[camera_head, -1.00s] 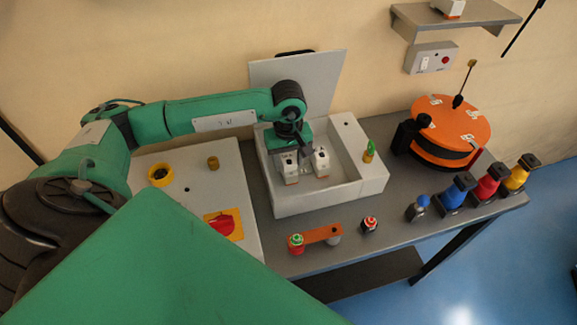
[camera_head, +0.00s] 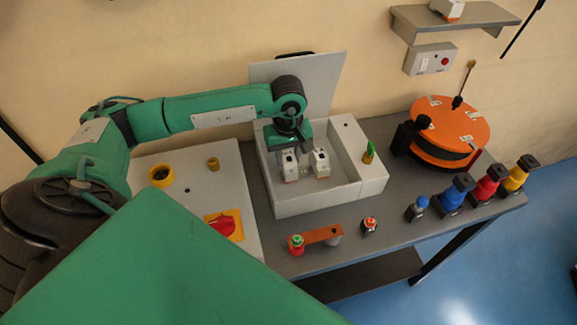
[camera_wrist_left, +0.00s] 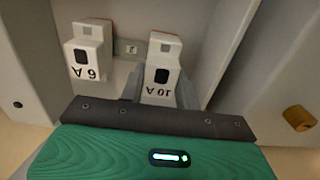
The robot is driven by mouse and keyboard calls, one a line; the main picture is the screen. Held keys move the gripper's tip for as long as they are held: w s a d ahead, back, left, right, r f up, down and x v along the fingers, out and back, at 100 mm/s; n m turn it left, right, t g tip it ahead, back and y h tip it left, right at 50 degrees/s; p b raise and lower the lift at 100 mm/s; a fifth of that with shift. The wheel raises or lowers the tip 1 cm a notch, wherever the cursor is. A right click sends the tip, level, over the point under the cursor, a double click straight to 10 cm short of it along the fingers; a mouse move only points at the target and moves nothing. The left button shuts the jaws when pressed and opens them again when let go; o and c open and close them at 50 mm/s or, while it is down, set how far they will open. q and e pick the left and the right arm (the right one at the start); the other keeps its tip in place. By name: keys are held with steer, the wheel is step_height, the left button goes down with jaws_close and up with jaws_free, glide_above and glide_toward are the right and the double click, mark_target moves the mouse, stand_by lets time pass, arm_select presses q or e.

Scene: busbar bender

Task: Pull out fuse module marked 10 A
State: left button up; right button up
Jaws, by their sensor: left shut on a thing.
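The fuse module marked 10 A (camera_wrist_left: 160,72) is white with a dark square on its face. It stands in the grey open box (camera_head: 330,196), and also shows in the head view (camera_head: 290,170). My left gripper (camera_wrist_left: 158,88) reaches down into the box, its fingers shut on the sides of this module. It also shows in the head view (camera_head: 291,162). The module marked 6 A (camera_wrist_left: 86,52) stands apart beside it, to the right in the head view (camera_head: 321,163). Whether the 10 A module is still seated is unclear. My right gripper is out of view.
The box walls surround the modules, and its raised lid (camera_head: 300,80) stands behind. A panel with a red switch (camera_head: 222,225) lies left. An orange round device (camera_head: 450,125) and coloured posts (camera_head: 486,185) stand right. An orange bar (camera_head: 322,234) lies in front.

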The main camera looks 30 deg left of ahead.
arm_select(q)
steer(key=shift+r, duration=0.2)
steer(key=shift+r+p, duration=0.8)
steer(key=shift+r, duration=1.6)
steer(key=shift+r, duration=0.1)
